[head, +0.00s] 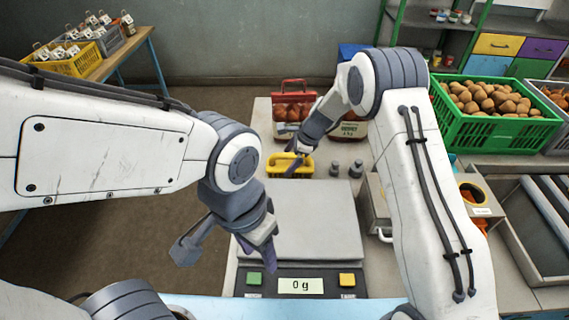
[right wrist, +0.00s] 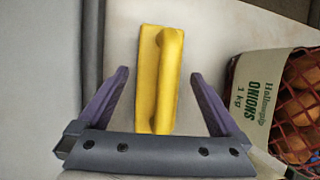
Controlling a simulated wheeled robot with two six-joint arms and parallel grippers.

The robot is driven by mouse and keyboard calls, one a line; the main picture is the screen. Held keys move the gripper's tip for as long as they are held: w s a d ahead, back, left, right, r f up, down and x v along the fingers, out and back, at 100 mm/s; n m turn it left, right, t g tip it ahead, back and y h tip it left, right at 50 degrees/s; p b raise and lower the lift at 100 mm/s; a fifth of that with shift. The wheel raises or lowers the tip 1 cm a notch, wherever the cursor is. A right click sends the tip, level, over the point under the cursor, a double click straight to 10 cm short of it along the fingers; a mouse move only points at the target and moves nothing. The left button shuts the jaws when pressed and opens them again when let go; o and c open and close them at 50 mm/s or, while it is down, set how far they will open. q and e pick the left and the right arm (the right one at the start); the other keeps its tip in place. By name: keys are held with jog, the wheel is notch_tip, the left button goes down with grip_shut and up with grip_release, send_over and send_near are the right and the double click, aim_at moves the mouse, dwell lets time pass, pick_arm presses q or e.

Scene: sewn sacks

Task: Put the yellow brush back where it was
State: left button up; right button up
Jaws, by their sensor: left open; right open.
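The yellow brush (head: 275,161) lies on the bench just behind the scale, partly covered by my right gripper in the head view. In the right wrist view the yellow brush (right wrist: 158,80) lies flat with its long handle ridge up, between and beyond the two purple fingertips. My right gripper (head: 297,163) is open and over the brush; its fingers (right wrist: 158,75) stand apart on either side with gaps, not seen touching it. My left gripper (head: 258,252) is open and empty, above the left front part of the scale.
The scale (head: 318,215) reads 0 g. Two small grey weights (head: 345,170) stand right of the brush. A red net onion bag (right wrist: 298,100) and other sacks stand behind. A green potato crate (head: 490,128) is at right; a metal box with a tape roll (head: 472,193) is nearer.

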jog(key=b+v, duration=0.1)
jog(key=v, duration=0.8)
jog(key=shift+d+r, duration=0.1)
jog(key=shift+r, duration=0.05)
